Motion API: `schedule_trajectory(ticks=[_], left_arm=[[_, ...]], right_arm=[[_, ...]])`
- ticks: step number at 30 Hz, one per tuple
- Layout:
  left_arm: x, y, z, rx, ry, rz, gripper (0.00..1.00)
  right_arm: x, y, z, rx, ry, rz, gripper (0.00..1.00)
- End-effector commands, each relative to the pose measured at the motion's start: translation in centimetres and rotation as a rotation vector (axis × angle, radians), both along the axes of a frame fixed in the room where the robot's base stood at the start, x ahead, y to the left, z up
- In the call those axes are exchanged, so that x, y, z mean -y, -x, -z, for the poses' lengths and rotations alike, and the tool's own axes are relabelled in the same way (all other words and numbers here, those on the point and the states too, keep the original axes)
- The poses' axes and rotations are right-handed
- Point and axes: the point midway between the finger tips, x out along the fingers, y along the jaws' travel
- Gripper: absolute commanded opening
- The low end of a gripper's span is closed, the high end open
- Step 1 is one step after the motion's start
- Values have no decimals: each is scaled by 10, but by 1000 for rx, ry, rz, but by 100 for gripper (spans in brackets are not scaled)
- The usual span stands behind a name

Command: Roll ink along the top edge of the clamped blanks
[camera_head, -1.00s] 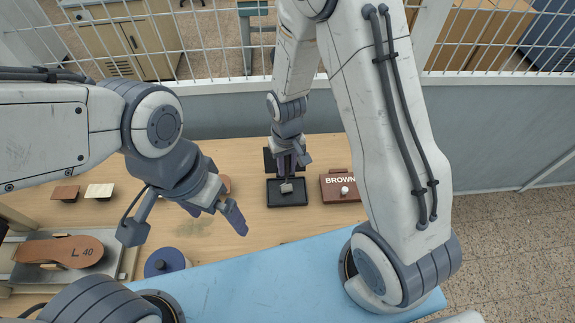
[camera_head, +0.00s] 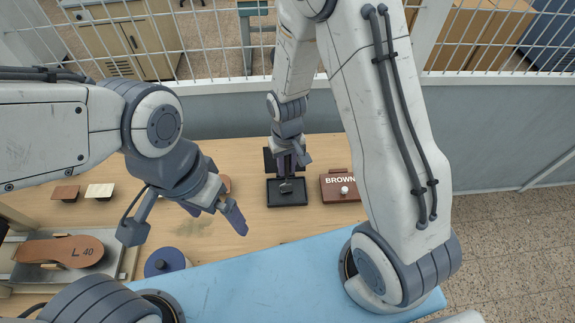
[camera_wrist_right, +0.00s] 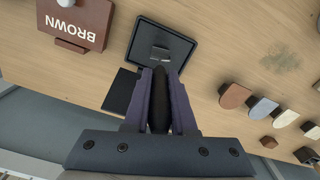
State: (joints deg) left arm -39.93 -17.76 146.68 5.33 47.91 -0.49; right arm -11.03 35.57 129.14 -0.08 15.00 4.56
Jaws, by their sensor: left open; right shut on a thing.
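My right gripper (camera_head: 288,170) is shut on a roller with a black handle (camera_wrist_right: 158,105). The roller's head (camera_wrist_right: 160,53) is over the black ink tray (camera_wrist_right: 182,30), low on or just above its surface; I cannot tell which. In the head view the ink tray (camera_head: 287,203) lies on the table. My left gripper (camera_head: 185,222) is open and empty above the table, left of the tray. A brown sole piece marked "L 40" (camera_head: 60,250) lies on a metal fixture (camera_head: 25,274) at lower left. I cannot make out a clamped top edge.
A brown block labelled "BROWN" (camera_head: 341,185) with a white knob stands right of the tray. A brown piece (camera_head: 65,193) and a cream piece (camera_head: 99,190) lie at left. A blue round thing (camera_head: 165,262) sits near the blue mat (camera_head: 255,279).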

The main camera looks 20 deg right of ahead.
Motion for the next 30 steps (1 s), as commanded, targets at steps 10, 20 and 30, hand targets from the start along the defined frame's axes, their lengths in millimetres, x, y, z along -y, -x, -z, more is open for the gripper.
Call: schedule_trajectory(ticks=[10,20,30], left_arm=[[0,0,-23,0,0,0,100],[0,0,-46,0,0,0,100],[0,0,-59,0,0,0,100]], right_arm=[[0,0,-27,0,0,0,0],[0,0,-53,-1,0,0,0],[0,0,-70,-1,0,0,0]])
